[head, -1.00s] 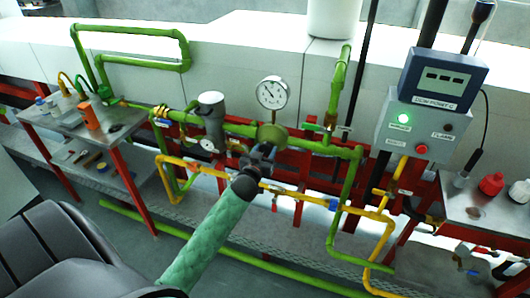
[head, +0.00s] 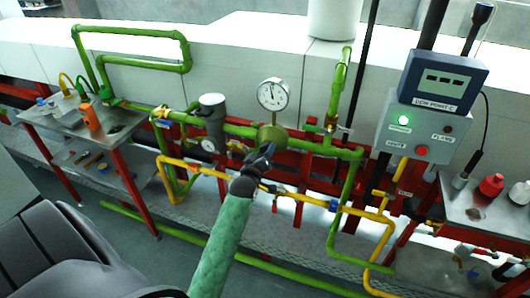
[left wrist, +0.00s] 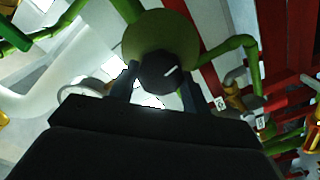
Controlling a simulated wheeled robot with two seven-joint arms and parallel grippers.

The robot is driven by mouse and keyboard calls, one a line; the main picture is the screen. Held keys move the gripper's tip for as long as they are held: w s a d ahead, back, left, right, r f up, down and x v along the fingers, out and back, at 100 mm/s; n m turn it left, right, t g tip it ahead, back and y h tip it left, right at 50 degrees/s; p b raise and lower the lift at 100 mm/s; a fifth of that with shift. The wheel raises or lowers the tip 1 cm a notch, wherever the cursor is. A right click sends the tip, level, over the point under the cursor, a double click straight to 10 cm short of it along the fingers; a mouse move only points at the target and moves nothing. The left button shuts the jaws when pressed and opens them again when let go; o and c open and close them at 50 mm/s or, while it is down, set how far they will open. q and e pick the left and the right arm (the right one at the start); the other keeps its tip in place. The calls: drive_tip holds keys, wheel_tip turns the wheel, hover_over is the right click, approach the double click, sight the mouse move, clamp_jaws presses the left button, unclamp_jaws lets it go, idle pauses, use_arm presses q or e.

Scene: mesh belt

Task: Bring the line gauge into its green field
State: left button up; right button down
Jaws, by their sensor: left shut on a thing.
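The line gauge (head: 272,94), a round white dial with a dark needle, stands above the green pipe. Its needle points roughly upward in the head view; the green field is too small to make out. Below the gauge sits a round olive-green regulator body (head: 271,134). In the left wrist view the body (left wrist: 160,32) carries a dark round knob (left wrist: 166,78) with a white mark. My left gripper (head: 264,154) is at the front of the regulator, its fingers (left wrist: 160,86) on either side of the knob and shut on it. My right gripper is not in view.
A smaller gauge (head: 209,146) sits left on the line. Yellow pipe (head: 300,197) runs below the green pipe. A grey control box (head: 418,128) with a lit green lamp stands right. Side tables (head: 62,122) hold tools at left and red-capped bottles (head: 491,185) at right.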

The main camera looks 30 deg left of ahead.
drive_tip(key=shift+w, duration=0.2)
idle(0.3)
use_arm(q)
drive_tip(key=o, duration=1)
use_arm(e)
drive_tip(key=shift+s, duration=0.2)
use_arm(q)
drive_tip(key=shift+s, duration=0.1)
drive_tip(key=shift+b+v, duration=1.6)
drive_tip(key=shift+v, duration=2.2)
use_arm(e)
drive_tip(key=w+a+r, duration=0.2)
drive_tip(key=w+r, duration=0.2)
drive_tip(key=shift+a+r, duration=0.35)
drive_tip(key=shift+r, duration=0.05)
use_arm(q)
drive_tip(key=shift+a, duration=0.1)
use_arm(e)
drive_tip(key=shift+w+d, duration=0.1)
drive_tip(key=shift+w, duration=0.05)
